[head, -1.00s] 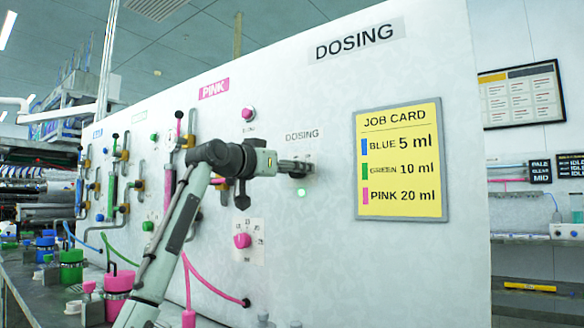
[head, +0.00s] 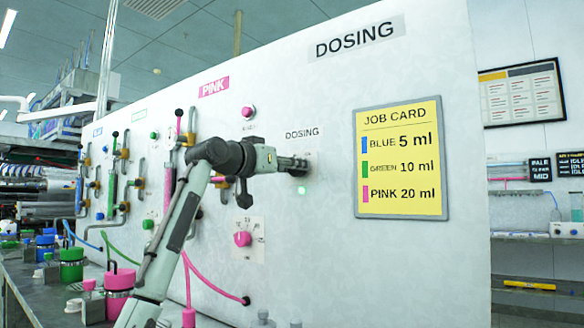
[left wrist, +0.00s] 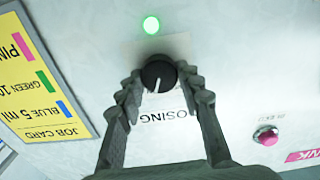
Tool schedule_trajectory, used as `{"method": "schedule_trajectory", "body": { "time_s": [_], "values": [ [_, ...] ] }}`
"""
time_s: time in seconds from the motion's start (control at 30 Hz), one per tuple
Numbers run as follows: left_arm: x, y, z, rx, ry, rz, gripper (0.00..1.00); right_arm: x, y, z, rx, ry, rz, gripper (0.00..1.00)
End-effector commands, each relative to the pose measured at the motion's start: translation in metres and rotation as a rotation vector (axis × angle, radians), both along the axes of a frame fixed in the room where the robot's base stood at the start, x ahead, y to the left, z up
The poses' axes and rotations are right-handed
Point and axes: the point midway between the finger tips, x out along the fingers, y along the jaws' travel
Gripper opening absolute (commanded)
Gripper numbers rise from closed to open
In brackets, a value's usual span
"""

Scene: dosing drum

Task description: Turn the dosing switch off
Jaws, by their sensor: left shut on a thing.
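The dosing switch is a round black knob (left wrist: 159,74) with a white pointer line, on a white plate labelled DOSING. In the left wrist view, which shows the panel upside down, the pointer runs toward the picture's bottom, slightly left. My left gripper (left wrist: 158,78) has its two fingers on either side of the knob, shut on it. In the head view my left gripper (head: 302,165) reaches the panel below the DOSING label and hides the knob. The lamp by the switch glows green (left wrist: 151,25); it also shows in the head view (head: 302,190). My right gripper is not in view.
The white panel (head: 330,250) carries a yellow job card (head: 399,160) right of the switch. Left are a pink button (head: 248,112), a pink dial (head: 242,239), valves and hoses. Pink (head: 119,279) and green (head: 72,262) containers stand on the bench at left.

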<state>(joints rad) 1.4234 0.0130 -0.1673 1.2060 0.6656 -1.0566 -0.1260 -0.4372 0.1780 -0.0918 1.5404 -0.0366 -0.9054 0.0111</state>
Motion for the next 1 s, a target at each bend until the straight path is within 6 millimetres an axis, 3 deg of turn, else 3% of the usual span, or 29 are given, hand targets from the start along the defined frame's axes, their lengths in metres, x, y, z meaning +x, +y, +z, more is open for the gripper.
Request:
{"method": "schedule_trajectory", "body": {
  "time_s": [1.0],
  "values": [
    [0.0013,0.0012,-0.0022,-0.701,0.47,0.0,0.07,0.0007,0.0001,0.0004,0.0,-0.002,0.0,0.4]
  ]
}}
